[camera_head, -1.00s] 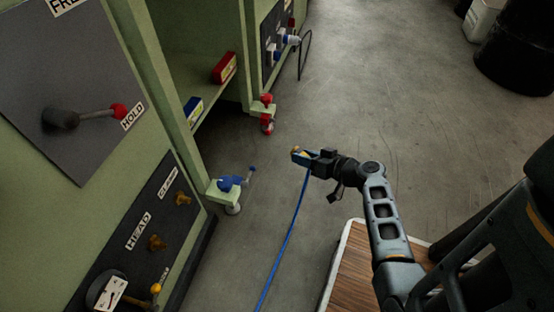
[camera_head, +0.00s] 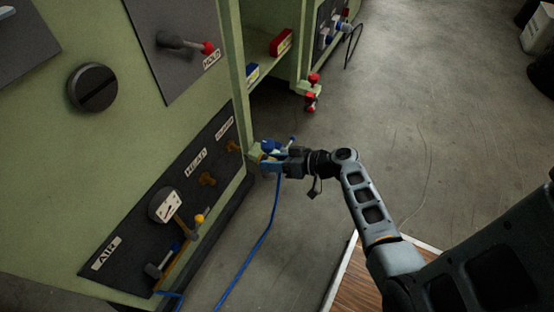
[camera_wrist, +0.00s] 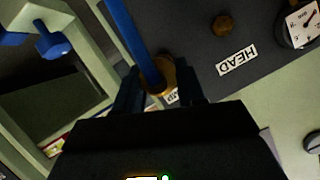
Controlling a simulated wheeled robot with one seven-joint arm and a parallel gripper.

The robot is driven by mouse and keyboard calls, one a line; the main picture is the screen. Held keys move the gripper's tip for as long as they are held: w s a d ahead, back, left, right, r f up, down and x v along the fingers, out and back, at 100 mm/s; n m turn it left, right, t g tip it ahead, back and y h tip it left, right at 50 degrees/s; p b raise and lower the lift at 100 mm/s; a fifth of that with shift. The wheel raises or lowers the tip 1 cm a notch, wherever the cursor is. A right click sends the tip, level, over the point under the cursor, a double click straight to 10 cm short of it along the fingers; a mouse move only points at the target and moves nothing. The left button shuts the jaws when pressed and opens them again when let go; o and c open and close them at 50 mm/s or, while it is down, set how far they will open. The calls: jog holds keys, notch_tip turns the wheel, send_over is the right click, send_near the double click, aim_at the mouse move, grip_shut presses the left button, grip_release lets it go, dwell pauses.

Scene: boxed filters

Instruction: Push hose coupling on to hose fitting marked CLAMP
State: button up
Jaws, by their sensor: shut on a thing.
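My gripper (camera_head: 266,163) is shut on the hose coupling, close in front of the panel's right end. In the wrist view, the brass-coloured coupling (camera_wrist: 160,75) sits between my fingers, with the blue hose (camera_wrist: 136,38) running from it. In the head view, the hose (camera_head: 262,236) hangs from my gripper towards the floor. The CLAMP fitting (camera_head: 234,146) is a brass stub below its label, just left of my gripper. In the wrist view, the coupling and fingers partly cover the CLAMP label (camera_wrist: 173,97) and hide the fitting. I cannot tell whether coupling and fitting touch.
The HEAD fitting (camera_head: 207,179) and a gauge (camera_head: 165,205) are further left on the dark panel. A blue valve (camera_head: 271,147) on the frame is close behind my gripper. Red valves (camera_head: 311,92) stand further back.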

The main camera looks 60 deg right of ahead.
aim_at(239, 149)
jog(key=shift+w+b, duration=1.15)
jog(key=shift+w, duration=1.7)
jog(key=shift+b, duration=0.6)
jog(key=shift+w+b, duration=0.7)
jog(key=shift+w, duration=1.35)
jog(key=o, duration=1.2)
jog(key=shift+a, duration=0.1)
jog(key=shift+s, duration=0.1)
jog(key=shift+p+v, duration=1.3)
jog(key=shift+v, duration=2.6)
